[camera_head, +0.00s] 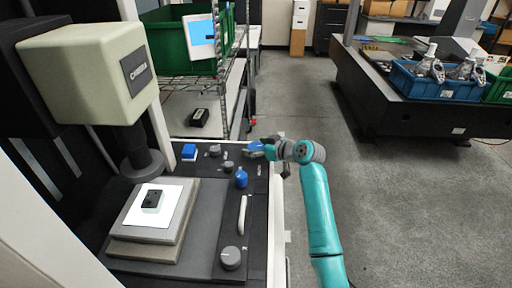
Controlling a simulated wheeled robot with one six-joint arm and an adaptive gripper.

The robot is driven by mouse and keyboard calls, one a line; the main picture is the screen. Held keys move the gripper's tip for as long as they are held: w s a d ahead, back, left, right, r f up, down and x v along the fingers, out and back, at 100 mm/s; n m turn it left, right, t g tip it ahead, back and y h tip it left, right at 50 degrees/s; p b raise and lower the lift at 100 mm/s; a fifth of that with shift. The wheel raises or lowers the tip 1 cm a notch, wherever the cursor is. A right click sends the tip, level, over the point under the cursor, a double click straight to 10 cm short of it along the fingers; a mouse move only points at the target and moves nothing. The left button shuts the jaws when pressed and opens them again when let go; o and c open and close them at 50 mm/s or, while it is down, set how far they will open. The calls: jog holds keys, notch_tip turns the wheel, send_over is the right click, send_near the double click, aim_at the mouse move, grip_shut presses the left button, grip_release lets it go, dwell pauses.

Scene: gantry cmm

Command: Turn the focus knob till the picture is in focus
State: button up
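Several knobs sit on the dark panel (207,218) of the camera machine. A large grey knob (231,258) is at the front, small grey knobs (215,150) and (228,166) are at the back, and a blue knob (241,178) is at the right. Their labels are too small to read, so I cannot tell which is the focus knob. The screen (202,38) shows a light blue picture, too small to judge its sharpness. My gripper (258,149) is at the panel's back right corner, at another blue part (254,146). I cannot tell whether its fingers are open or touch that part.
The cream camera head (88,70) overhangs a stage (148,250) with a white plate (166,222) and a small black part (152,199). Open floor (400,215) lies to the right.

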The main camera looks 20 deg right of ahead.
jog(key=c, duration=0.9)
jog(key=shift+o, duration=0.2)
jog(key=shift+d+n+g, duration=0.1)
jog(key=shift+n+g, duration=0.2)
jog(key=n+g+y, duration=0.2)
jog(key=shift+n+y, duration=0.3)
jog(key=shift+y, duration=0.1)
jog(key=shift+n+g+y, duration=1.2)
jog(key=shift+n+g, duration=0.8)
jog(key=o, duration=1.2)
jog(key=shift+c, duration=0.2)
